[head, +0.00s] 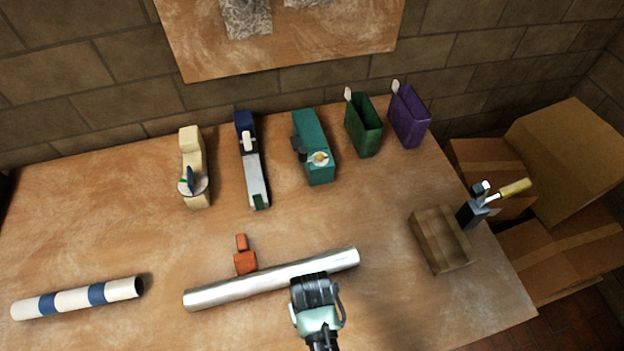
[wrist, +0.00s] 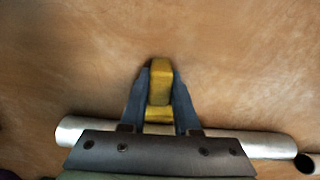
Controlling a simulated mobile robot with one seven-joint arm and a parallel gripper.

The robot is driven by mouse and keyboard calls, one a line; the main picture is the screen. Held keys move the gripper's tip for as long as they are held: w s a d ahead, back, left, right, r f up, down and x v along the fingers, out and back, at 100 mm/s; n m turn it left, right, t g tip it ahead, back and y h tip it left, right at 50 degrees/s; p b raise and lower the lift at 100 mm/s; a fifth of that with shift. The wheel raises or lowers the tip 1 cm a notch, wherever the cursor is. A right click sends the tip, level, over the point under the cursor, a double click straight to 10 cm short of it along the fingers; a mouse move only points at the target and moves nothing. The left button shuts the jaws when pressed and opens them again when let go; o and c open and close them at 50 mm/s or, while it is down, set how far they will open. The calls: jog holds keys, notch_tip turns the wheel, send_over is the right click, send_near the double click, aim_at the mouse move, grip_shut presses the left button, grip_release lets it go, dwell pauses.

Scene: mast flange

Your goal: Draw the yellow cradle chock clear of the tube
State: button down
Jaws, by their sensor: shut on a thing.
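A silver tube (head: 270,279) lies on the workbench in the head view, and it also shows in the wrist view (wrist: 250,143), partly covered by the gripper body. My gripper (head: 314,284) is over the tube's right half in the head view. In the wrist view my gripper (wrist: 160,82) is shut on the yellow cradle chock (wrist: 158,97), one finger on each side. The chock's lower part is close to the tube's edge; I cannot tell whether they touch. The yellow chock is hidden in the head view. An orange-red chock (head: 245,261) sits against the tube's far side.
A blue-and-white striped tube (head: 75,298) lies at left. A wooden block (head: 441,240) stands at right. Tape dispenser, stapler-like tool, teal box and green and purple bins line the back. The bench (wrist: 235,60) beyond the fingers in the wrist view is bare.

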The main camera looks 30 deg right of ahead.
jog(key=shift+s+a, duration=0.1)
jog(key=shift+s, duration=0.15)
jog(key=shift+s+a+r+p, duration=0.1)
jog(key=shift+s+a+p, duration=0.1)
jog(key=shift+s+p, duration=0.85)
jog(key=shift+s+a, duration=0.1)
jog(key=shift+s, duration=0.1)
jog(key=c, duration=0.6)
grip_release()
jog(key=shift+c, duration=0.2)
notch_tip(320, 180, up, 8)
jog(key=p, duration=0.8)
jog(key=shift+p, duration=0.35)
